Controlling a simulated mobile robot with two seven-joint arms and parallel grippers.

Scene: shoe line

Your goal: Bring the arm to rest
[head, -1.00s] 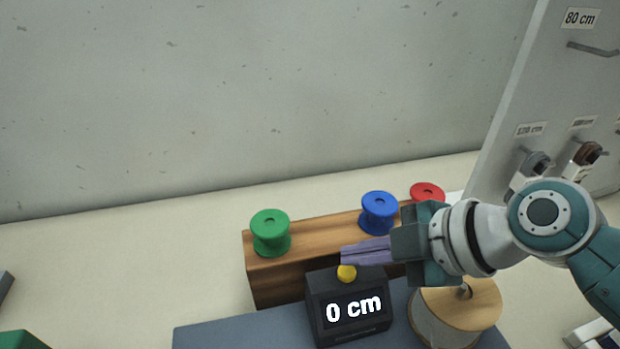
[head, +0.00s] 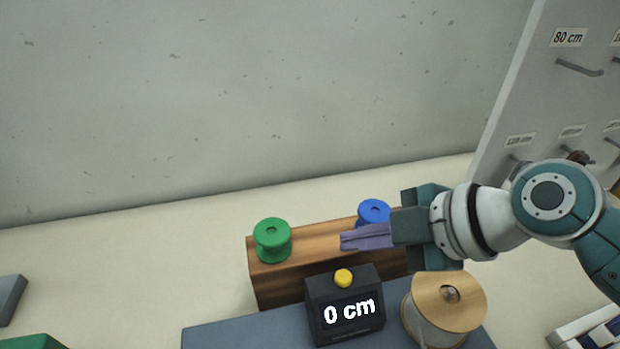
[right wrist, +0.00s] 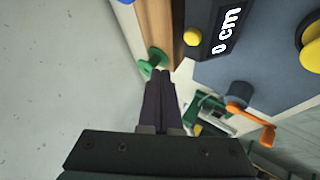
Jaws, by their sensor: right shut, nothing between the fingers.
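My right gripper (head: 345,240) is in the head view, its arm coming in from the right. Its fingers are shut with nothing between them. They point left, in front of the blue spool (head: 374,212) and above the black display box (head: 345,308). In the right wrist view the shut fingers (right wrist: 158,75) point toward the green spool (right wrist: 152,62). My left gripper is not in view.
A wooden block (head: 290,281) carries the green and blue spools. The display reads "0 cm" and has a yellow button (head: 343,278). A wooden-topped spool (head: 447,300) stands right of it. A grey panel (head: 530,90) with labelled pegs rises at right. An orange crank (right wrist: 255,118) shows in the wrist view.

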